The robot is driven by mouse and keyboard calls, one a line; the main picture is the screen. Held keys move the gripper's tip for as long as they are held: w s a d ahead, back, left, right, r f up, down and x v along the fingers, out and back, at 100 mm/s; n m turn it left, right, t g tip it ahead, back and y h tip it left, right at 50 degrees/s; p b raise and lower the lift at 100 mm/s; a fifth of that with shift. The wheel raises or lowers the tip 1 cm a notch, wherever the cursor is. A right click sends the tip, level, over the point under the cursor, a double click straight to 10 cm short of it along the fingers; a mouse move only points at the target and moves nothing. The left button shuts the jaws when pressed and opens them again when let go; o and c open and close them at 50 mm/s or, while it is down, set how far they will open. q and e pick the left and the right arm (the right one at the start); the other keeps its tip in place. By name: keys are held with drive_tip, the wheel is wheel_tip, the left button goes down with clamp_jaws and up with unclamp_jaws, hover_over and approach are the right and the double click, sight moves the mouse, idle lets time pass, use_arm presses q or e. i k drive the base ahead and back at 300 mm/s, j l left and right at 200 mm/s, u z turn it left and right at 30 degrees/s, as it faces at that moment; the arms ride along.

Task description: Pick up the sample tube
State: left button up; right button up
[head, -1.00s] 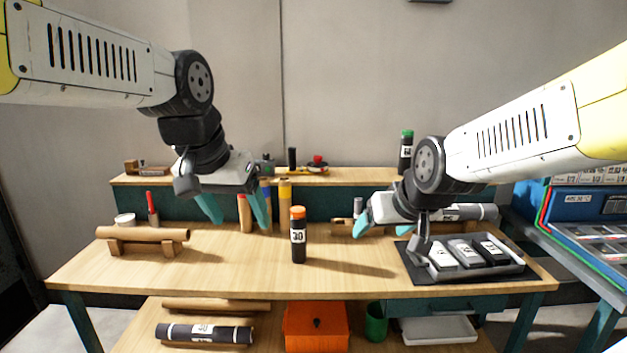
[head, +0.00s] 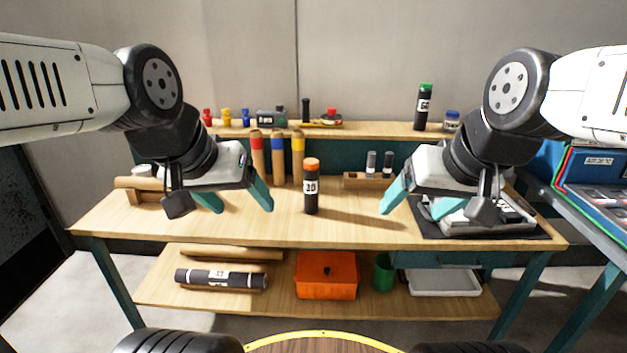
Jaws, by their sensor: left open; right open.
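A black tube with an orange cap and a white label reading 30 (head: 311,190) stands upright in the middle of the workbench (head: 330,229). A similar black tube with a green cap (head: 424,108) stands on the raised back shelf at the right. I cannot tell from the pictures which one is the sample tube. My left gripper (head: 246,211) is open and empty, left of the orange-capped tube and apart from it. My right gripper (head: 410,216) is open and empty, right of that tube, and partly hides the black tray (head: 478,234).
Three brown rolls with coloured caps (head: 278,160) stand behind the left gripper. A small wooden holder (head: 369,181) with two small tubes is behind the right gripper. An orange box (head: 327,277) and a dark roll (head: 222,279) lie on the lower shelf. The bench around the orange-capped tube is clear.

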sight(311, 176)
drive_tip(key=i+j, duration=0.6)
drive_tip(key=j, duration=0.2)
drive_tip(key=i+j, duration=0.3)
drive_tip(key=j+z, duration=0.05)
drive_tip(key=j, duration=0.05)
